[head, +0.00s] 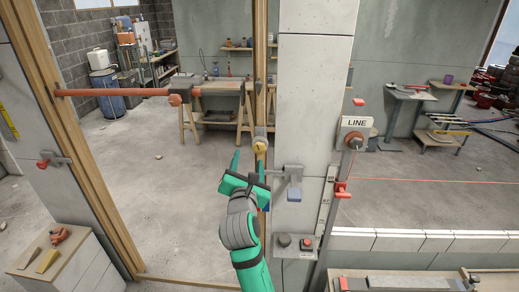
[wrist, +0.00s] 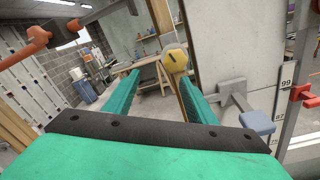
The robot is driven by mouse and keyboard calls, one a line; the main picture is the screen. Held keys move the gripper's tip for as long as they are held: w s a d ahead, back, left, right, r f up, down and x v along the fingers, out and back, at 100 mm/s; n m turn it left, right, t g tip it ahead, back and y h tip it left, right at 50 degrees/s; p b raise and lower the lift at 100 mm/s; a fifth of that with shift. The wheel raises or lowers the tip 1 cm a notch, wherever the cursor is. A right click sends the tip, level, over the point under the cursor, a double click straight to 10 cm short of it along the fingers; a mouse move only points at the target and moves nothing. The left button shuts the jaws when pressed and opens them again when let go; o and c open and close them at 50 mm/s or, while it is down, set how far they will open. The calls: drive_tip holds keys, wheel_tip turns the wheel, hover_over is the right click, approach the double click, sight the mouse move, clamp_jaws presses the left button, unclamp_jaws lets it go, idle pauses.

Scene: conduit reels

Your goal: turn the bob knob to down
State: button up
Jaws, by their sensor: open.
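A yellow, faceted knob (head: 260,145) sits on a grey mount on the wooden post. It appears to be the bob knob; no label on it can be read. The wrist view shows the yellow knob (wrist: 174,58) with a dark mark on its face, ahead of the right finger. My gripper (head: 248,164) is open and empty, its green fingers pointing up and forward just below and left of the knob. In the wrist view my gripper (wrist: 160,82) shows a clear gap between its fingers. No contact with the knob can be seen.
A grey-blue lever handle (head: 294,190) stands close to the right of my gripper on the concrete pillar (head: 310,100). A red bar (head: 115,92) reaches across the opening at left. The floor beyond is mostly clear.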

drive_tip(key=s, duration=0.6)
drive_tip(key=shift+s+a+f, duration=0.15)
drive_tip(key=shift+s, duration=0.2)
idle(0.4)
drive_tip(key=shift+s, duration=0.1)
